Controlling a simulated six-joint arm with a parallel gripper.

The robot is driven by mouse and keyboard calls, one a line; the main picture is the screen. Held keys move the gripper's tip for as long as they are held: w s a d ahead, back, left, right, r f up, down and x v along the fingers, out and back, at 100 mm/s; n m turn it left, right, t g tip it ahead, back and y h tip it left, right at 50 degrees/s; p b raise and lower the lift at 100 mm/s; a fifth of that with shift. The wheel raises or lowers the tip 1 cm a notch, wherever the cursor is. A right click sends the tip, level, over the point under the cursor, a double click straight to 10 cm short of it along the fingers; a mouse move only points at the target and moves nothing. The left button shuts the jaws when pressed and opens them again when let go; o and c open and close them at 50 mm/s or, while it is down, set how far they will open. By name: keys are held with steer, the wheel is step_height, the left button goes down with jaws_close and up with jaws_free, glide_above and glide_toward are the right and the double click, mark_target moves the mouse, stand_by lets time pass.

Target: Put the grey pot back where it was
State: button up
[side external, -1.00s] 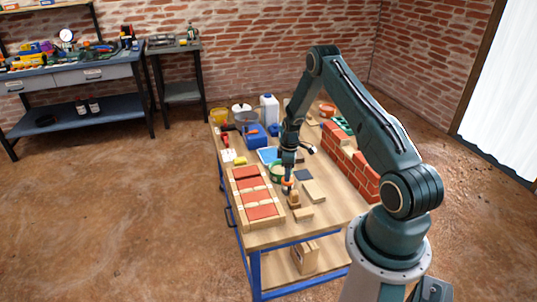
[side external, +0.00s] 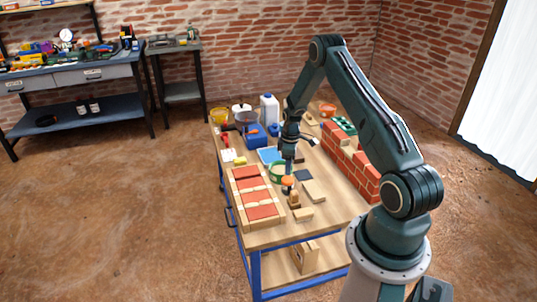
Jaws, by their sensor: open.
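A grey pot (side external: 246,118) with a dark handle stands at the back left of the workbench, at the blue box, and looks upright. Whether it rests on the box or behind it I cannot tell. My gripper (side external: 288,172) points down over the middle of the bench, well in front of the pot and apart from it. It is open. Its fingertips are small here, close above an orange-topped item (side external: 288,182) and beside a green round container (side external: 277,173); whether they touch either is unclear.
The workbench (side external: 262,238) is crowded. A small brick wall (side external: 352,165) stands along its right side. A wooden frame with red bricks (side external: 258,199) lies at the front left. A blue box (side external: 256,140), a white jug (side external: 269,108) and an orange bucket (side external: 219,116) stand towards the back.

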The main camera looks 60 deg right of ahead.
steer(key=shift+w+a+r, duration=0.2)
steer(key=shift+r, duration=0.3)
steer(key=a+r+m+t, duration=0.1)
steer(key=a+r, duration=0.5)
steer(key=r, duration=0.3)
steer(key=a+r+h, duration=0.1)
steer(key=a+r, duration=0.5)
steer(key=r, duration=0.4)
steer(key=a+r+m+t, duration=0.1)
steer(key=a+r, duration=0.5)
steer(key=r, duration=0.3)
steer(key=s+a+r+t, duration=0.2)
steer(key=s+a+r, duration=0.6)
steer(key=a+r, duration=0.15)
steer(key=s+a, duration=0.3)
steer(key=s, duration=0.3)
steer(key=s+a+m+t+y, duration=0.1)
steer(key=s+a, duration=0.3)
steer(key=s, duration=0.2)
steer(key=shift+s+r+m, duration=0.15)
steer(key=shift+s+m, duration=0.05)
steer(key=shift+m, duration=0.1)
